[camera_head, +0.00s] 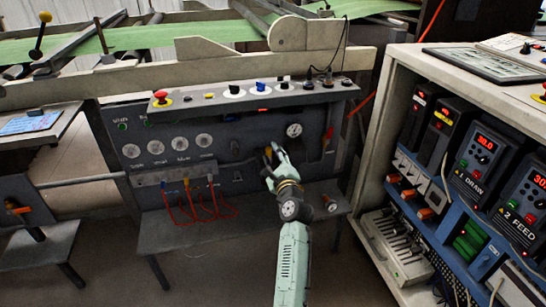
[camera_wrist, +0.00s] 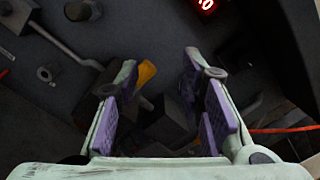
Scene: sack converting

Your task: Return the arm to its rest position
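My arm reaches up from the bottom of the head view toward the dark control panel (camera_head: 250,150). My gripper (camera_head: 270,150) is in front of the panel, left of and below a round white gauge (camera_head: 294,130). In the wrist view my gripper (camera_wrist: 160,90) is open. Its two purple-padded fingers are apart, with no object held between them. A yellow lever or handle (camera_wrist: 146,72) shows beyond the left finger, close to the fingertips. I cannot tell whether a finger touches it.
An open cabinet (camera_head: 375,160) with drives and red displays stands at the right. A red mushroom button (camera_head: 160,96) sits on the panel's top ledge. Red cables (camera_head: 205,210) hang at the panel's lower left. A grey shelf (camera_head: 180,232) juts out below.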

